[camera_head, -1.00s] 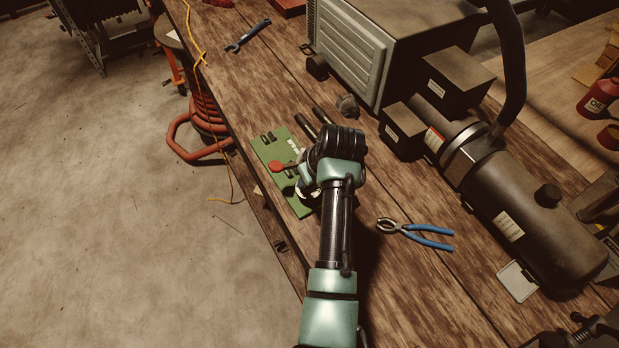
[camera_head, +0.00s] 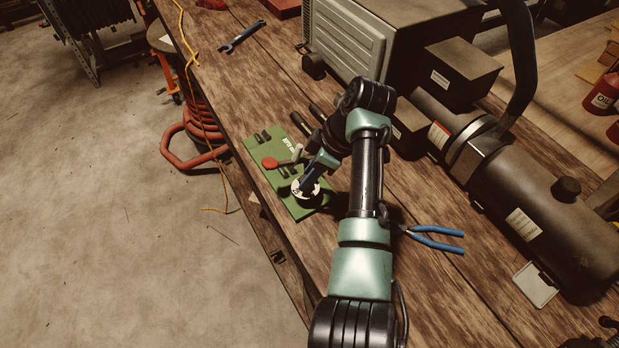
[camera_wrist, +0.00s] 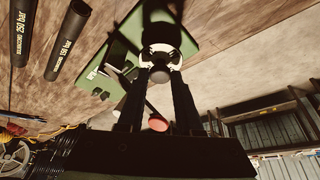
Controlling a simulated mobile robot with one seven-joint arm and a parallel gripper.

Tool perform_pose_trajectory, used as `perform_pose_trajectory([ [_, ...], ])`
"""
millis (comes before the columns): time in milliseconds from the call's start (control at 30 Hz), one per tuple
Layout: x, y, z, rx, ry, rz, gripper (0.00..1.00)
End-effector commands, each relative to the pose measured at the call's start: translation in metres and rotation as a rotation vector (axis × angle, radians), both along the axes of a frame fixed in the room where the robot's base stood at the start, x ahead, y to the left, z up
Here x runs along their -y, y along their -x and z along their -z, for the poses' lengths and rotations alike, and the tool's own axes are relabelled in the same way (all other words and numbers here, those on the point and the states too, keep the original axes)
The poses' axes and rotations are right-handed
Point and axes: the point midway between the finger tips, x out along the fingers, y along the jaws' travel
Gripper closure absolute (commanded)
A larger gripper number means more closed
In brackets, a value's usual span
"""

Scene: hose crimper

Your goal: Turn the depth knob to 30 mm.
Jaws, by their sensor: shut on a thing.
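The depth knob is a small dark knob with a white dial (camera_head: 304,190) on a dark round base, at the near end of the green panel (camera_head: 252,148). My gripper (camera_head: 309,182) reaches down to it from the upper right. In the wrist view my gripper's two dark fingers (camera_wrist: 160,75) close on the knob in front of the dark round base (camera_wrist: 165,36), with white parts of the dial at either side. The fingers hide much of the dial, and I cannot read its scale or setting.
A red-tipped lever (camera_head: 270,162) stands on the panel close to the knob; its red tip also shows in the wrist view (camera_wrist: 158,122). Blue-handled pliers (camera_head: 437,238) lie right of my arm. A large dark machine (camera_head: 545,205) fills the right side.

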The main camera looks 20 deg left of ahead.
Motion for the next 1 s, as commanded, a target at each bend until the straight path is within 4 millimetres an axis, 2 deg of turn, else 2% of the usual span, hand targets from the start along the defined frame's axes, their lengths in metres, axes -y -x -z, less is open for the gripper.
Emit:
perform_pose_trajectory([
  [633,-0.0007,-0.0008,-0.0009,0.002,0.0,-0.053,1.0],
  [667,-0.0007,-0.0008,-0.0009,0.002,0.0,-0.053,0.64],
  [800,-0.0005,-0.0007,-0.0007,0.002,0.0,-0.053,0.39],
  [833,-0.0006,-0.0007,-0.0006,0.002,0.0,-0.053,0.36],
  [1000,-0.0004,-0.0006,-0.0003,0.0,0.0,-0.053,0.36],
])
